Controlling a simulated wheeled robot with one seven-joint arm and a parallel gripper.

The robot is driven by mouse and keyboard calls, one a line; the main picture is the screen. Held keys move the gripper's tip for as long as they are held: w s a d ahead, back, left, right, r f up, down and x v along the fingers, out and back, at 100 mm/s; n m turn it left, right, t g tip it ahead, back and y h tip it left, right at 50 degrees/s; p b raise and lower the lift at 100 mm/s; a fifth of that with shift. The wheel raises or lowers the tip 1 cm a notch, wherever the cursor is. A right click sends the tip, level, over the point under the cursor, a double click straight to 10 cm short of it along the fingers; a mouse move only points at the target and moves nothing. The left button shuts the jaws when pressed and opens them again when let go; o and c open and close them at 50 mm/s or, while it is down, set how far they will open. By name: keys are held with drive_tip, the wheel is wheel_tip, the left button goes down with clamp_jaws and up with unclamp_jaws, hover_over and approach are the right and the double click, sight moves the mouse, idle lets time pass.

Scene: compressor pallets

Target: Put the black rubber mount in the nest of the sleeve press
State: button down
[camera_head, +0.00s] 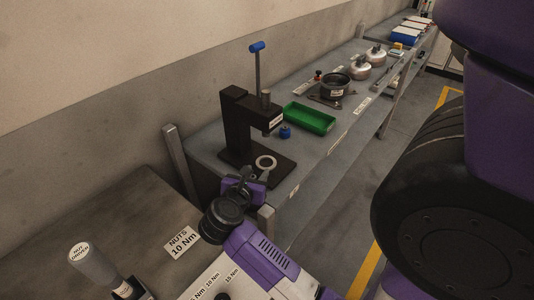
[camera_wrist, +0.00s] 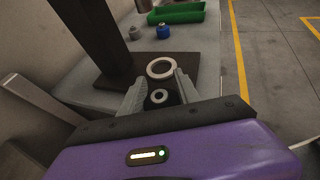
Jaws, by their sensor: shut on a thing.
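The sleeve press (camera_head: 236,120) is a black frame with a blue-tipped lever, standing on the bench. Its nest is a pale ring (camera_head: 265,162) on the dark base plate; the ring also shows in the wrist view (camera_wrist: 161,68). My gripper (camera_head: 245,176) is at the near edge of the press base. In the wrist view its two grey fingers are shut on the black rubber mount (camera_wrist: 158,104), a dark piece with a pale ring and a hole at its centre. The mount appears just short of the nest, on the near side. Its height above the base is hard to tell.
A blue capped part (camera_head: 285,132) and a green tray (camera_head: 310,118) stand right of the press. Behind are a black round fixture (camera_head: 335,86) and silver domed housings (camera_head: 361,70). A metal post (camera_head: 181,160) rises left of the press.

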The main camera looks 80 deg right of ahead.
drive_tip(key=p, duration=0.2)
hover_over(268, 157)
drive_tip(key=shift+f, duration=1.75)
drive_tip(key=shift+f, duration=0.1)
drive_tip(key=c, duration=0.9)
unclamp_jaws()
drive_tip(key=shift+o, duration=0.2)
